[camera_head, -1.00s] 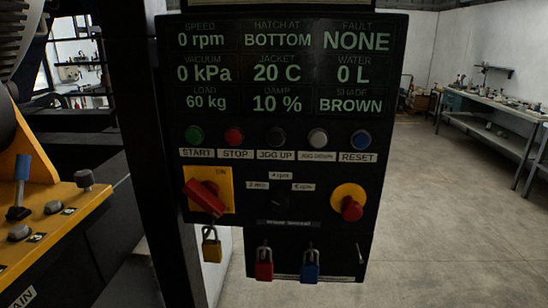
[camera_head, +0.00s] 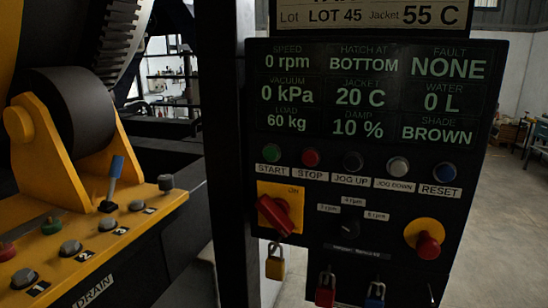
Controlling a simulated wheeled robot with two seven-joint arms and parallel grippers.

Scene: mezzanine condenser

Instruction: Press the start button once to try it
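The green start button (camera_head: 271,153) is on the black control panel (camera_head: 376,138), above its START label. To its right are the red stop button (camera_head: 310,157), the black jog up button (camera_head: 352,161), the grey jog down button (camera_head: 397,166) and the blue reset button (camera_head: 445,171). The panel's display reads 0 rpm, hatch at BOTTOM, fault NONE, vacuum 0 kPa, jacket 20 C, water 0 L, load 60 kg, damp 10 % and shade BROWN. Neither of my grippers is in view.
A red rotary switch (camera_head: 275,214) on a yellow plate has a yellow padlock (camera_head: 275,264) below it. A red mushroom button (camera_head: 427,244) is at lower right. Red (camera_head: 325,290) and blue (camera_head: 374,295) padlocks hang lower. A yellow console (camera_head: 120,240) marked DRAIN stands at left.

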